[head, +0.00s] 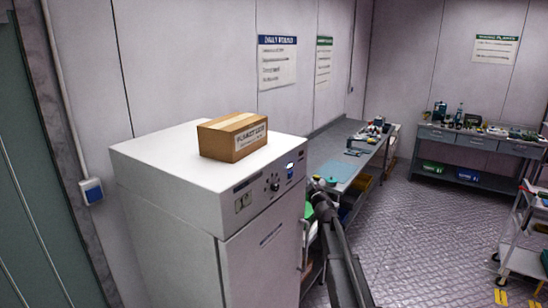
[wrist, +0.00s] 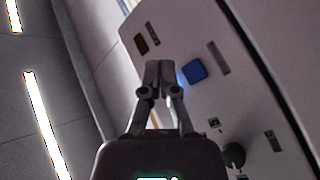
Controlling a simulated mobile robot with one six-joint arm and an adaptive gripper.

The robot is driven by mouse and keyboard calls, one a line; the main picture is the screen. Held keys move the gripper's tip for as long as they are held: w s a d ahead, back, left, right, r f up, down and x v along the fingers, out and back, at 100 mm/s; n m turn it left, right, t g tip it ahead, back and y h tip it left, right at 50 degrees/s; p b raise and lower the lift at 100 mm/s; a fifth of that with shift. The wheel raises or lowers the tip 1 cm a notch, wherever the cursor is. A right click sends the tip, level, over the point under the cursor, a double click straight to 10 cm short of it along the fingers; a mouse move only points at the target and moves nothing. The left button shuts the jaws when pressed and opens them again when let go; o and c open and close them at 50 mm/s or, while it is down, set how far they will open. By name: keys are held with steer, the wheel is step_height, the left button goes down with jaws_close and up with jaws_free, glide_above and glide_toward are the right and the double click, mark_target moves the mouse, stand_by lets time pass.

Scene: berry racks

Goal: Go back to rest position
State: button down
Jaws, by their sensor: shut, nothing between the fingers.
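My gripper (wrist: 158,68) is shut and empty, its two fingertips together in the middle of the wrist view. Behind it in that view is the cabinet's control panel (wrist: 205,108), seen tilted, with a dark knob (wrist: 234,154) and a blue square (wrist: 194,71). In the head view my arm reaches up from the bottom, and its end (head: 322,202) is beside the right edge of the white cabinet (head: 170,225). I cannot tell from these views whether the fingers touch the panel.
A cardboard box (head: 233,137) sits on top of the cabinet. A workbench (head: 338,170) with small items stands behind it. A second bench (head: 475,142) is at the back right, and a trolley (head: 522,260) at the right edge. The metal floor (head: 430,225) between them is clear.

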steer(key=s+d+f+m+g+h+b, duration=0.3)
steer(key=s+f+m+g, duration=0.15)
steer(key=s+f, duration=0.45)
steer(key=s+d+f+m+g+h+b, duration=0.3)
steer(key=s+d+f+m+g+h, duration=0.15)
steer(key=s+f, duration=0.4)
steer(key=s+a+f+g+y+b, duration=0.1)
steer(key=s+a+f+g+y, duration=0.1)
steer(key=s, duration=0.6)
steer(key=s+a+f+m+g+y+b, duration=0.1)
steer(key=s+a+f+g+y+b, duration=0.1)
steer(key=s+a+f+g, duration=0.2)
steer(key=s+a+f+g+y+b, duration=0.2)
steer(key=s+f, duration=0.6)
steer(key=s, duration=0.6)
steer(key=shift+a+m+g, duration=0.3)
steer(key=shift+a+g, duration=0.35)
steer(key=shift+g, duration=0.15)
steer(key=shift+w, duration=0.1)
